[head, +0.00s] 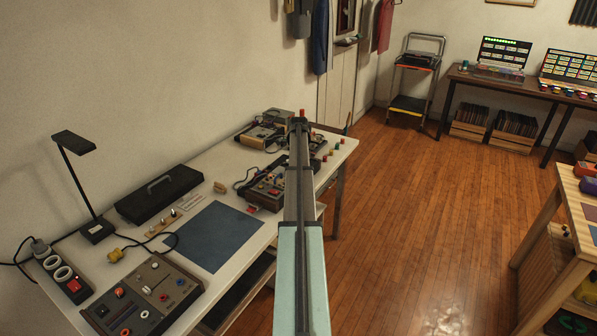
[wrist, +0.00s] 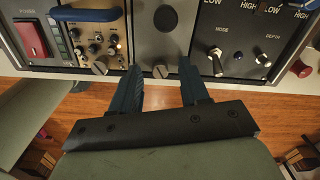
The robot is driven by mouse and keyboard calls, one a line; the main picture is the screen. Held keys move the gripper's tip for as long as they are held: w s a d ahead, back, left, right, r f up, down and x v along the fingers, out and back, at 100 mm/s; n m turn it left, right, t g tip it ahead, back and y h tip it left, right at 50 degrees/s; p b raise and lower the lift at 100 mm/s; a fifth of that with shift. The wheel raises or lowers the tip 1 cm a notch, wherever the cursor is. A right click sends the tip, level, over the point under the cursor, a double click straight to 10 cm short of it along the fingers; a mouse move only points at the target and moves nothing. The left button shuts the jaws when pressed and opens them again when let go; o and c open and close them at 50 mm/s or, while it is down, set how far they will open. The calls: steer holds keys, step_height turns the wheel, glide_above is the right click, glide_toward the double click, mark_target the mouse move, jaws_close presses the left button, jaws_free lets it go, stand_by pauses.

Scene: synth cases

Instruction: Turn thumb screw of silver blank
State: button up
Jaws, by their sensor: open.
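The silver blank (wrist: 147,42) is a plain grey panel with a dark round disc, at top centre of the wrist view. Its slotted thumb screw (wrist: 160,72) sits at its lower edge. My gripper (wrist: 159,67) is open, with one dark finger on each side of this thumb screw. I cannot tell whether the fingers touch it. A second slotted thumb screw (wrist: 100,67) sits to the left, under the knob module.
The blank sits between a knob module (wrist: 97,42) with a blue handle and a black switch module (wrist: 245,40) with toggles. A red power switch (wrist: 31,39) is at far left. The white table (head: 165,262) also holds a lamp (head: 76,146), a black case (head: 158,194) and several control boxes.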

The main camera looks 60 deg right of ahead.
steer(key=shift+c, duration=0.3)
jaws_close()
